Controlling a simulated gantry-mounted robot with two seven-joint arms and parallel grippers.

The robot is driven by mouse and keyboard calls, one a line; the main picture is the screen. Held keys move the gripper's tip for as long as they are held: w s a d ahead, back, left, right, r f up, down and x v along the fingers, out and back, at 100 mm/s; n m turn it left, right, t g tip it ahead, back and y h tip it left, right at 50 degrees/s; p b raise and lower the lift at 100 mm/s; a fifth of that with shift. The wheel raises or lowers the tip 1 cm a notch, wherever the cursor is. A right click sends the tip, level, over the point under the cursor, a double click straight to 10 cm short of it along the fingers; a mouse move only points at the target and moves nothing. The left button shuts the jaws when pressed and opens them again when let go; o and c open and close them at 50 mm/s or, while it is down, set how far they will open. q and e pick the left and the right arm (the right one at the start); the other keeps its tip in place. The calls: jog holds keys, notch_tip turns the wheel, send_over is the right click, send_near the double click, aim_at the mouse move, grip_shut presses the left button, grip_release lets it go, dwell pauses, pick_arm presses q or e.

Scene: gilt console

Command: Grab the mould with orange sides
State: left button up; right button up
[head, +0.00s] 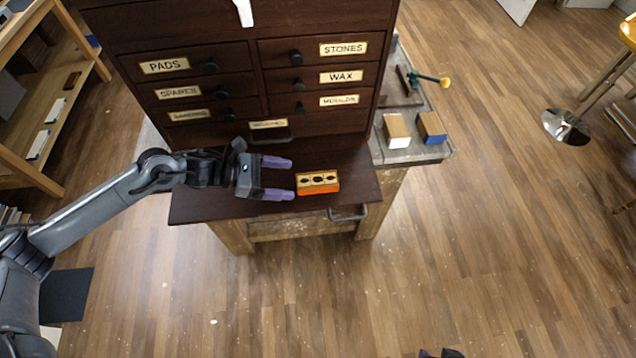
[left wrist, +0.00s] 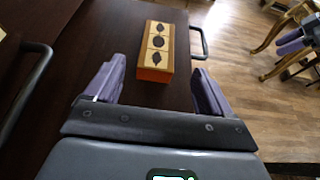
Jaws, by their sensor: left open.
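The mould with orange sides (head: 318,182) lies on the dark wooden pull-out board. It has a pale wooden top with dark leaf-like hollows and an orange side. My left gripper (head: 277,179) is open and empty, just left of the mould, with its purple fingers pointing towards it. In the left wrist view, the mould (left wrist: 157,52) lies ahead of and between the open fingers of my left gripper (left wrist: 158,90), apart from them. A small dark part at the bottom edge of the head view may be my right arm; its gripper's jaws cannot be made out there.
The dark board (head: 225,207) extends from a cabinet with labelled drawers (head: 250,80). A metal handle (head: 348,215) is at the board's front edge. Two blocks, one white and tan (head: 397,131), one blue and tan (head: 431,127), sit on a grey bench top at right.

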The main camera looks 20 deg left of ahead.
aim_at(310, 180)
pick_arm(q)
jog(key=shift+p+x, duration=0.45)
jog(key=shift+x, duration=3.5)
jog(key=shift+w+a, duration=0.1)
jog(key=c, duration=1.1)
